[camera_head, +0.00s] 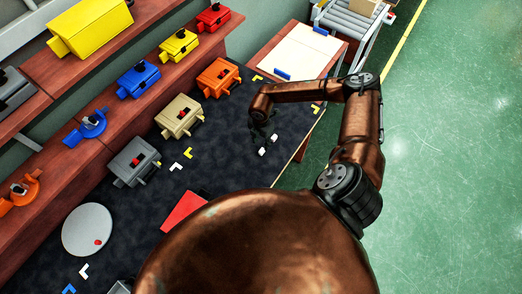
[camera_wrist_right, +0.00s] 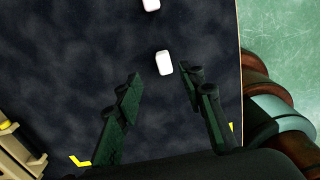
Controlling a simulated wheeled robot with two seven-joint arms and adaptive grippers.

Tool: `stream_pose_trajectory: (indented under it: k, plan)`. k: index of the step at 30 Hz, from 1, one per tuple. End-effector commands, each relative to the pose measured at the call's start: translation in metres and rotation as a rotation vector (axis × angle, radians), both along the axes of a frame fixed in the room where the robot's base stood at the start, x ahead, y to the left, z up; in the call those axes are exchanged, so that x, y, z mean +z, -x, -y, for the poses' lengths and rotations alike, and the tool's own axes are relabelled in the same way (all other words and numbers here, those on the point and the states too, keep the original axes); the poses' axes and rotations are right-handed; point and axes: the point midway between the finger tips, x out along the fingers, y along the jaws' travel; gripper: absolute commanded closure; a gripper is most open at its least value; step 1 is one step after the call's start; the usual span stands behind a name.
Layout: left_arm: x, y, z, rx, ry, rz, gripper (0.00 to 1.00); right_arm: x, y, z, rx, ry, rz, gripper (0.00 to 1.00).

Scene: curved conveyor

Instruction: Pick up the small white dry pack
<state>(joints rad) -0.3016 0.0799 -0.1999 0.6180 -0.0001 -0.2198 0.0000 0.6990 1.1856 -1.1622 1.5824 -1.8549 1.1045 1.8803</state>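Two small white packs lie on the dark mat of the table. The nearer one (camera_wrist_right: 163,63) sits just beyond the fingertips of my right gripper (camera_wrist_right: 161,76) in the wrist view, in line with the gap between them. The other pack (camera_wrist_right: 151,5) is farther off, at the top edge. In the head view they show as small white spots, one pack (camera_head: 263,152) and another pack (camera_head: 274,138), beside my right gripper (camera_head: 264,138). My right gripper is open and empty, its fingers spread. I cannot tell its exact height. My left gripper is not in view.
The dark mat (camera_head: 225,160) has coloured corner marks. Several coloured boxes, such as an orange box (camera_head: 218,77) and a beige box (camera_head: 180,117), line its left side. A red object (camera_head: 184,212) and a round grey plate (camera_head: 87,230) are nearer. Green floor (camera_head: 450,180) lies right.

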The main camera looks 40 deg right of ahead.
Motion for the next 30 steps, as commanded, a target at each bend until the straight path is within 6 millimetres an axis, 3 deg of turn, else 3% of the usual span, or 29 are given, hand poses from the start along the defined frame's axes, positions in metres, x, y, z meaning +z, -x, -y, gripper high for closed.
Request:
stream_pose_trajectory:
  k: [15, 24, 30]
  plan:
    - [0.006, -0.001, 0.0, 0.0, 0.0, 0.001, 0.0, -0.063, 0.007, 0.001, 0.003, -0.006, -0.001, 0.64]
    - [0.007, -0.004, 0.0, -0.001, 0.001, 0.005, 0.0, -0.066, 0.008, 0.001, 0.002, -0.008, 0.001, 0.64]
    - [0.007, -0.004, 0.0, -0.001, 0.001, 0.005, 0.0, -0.066, 0.008, 0.001, 0.002, -0.007, 0.0, 0.78]
